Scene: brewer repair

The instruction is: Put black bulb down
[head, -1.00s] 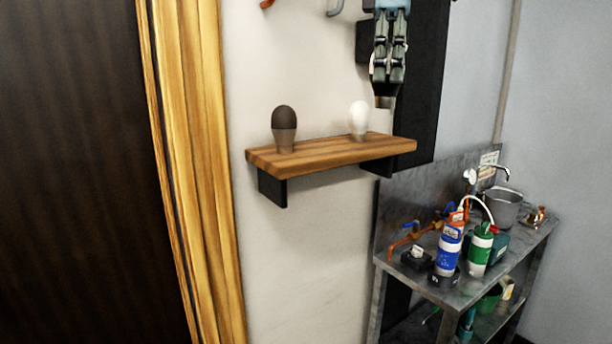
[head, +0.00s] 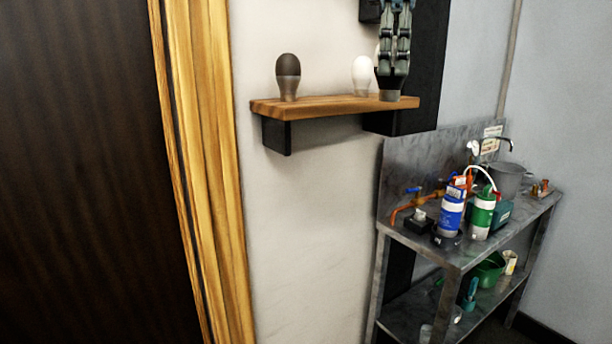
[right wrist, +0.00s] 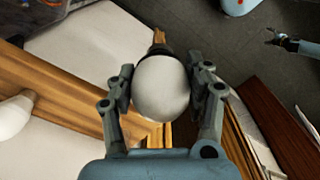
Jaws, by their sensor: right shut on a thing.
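My right gripper (head: 392,72) is shut on the black bulb (head: 388,84) at the right end of the wooden shelf (head: 330,107). The bulb is upright, its base at about the shelf's top; I cannot tell whether they touch. In the right wrist view, the right gripper's fingers (right wrist: 165,78) sit on both sides of the bulb (right wrist: 161,92), which shows a pale dome and a black collar. A blue-grey arm end, apparently my left gripper (right wrist: 277,39), shows small at the upper right there; its fingers are too small to judge.
A dark brown bulb (head: 288,68) stands at the shelf's left end. A white bulb (head: 361,76) stands just left of the held one. A metal bench (head: 450,262) with bottles is at lower right. Between the two standing bulbs the shelf is clear.

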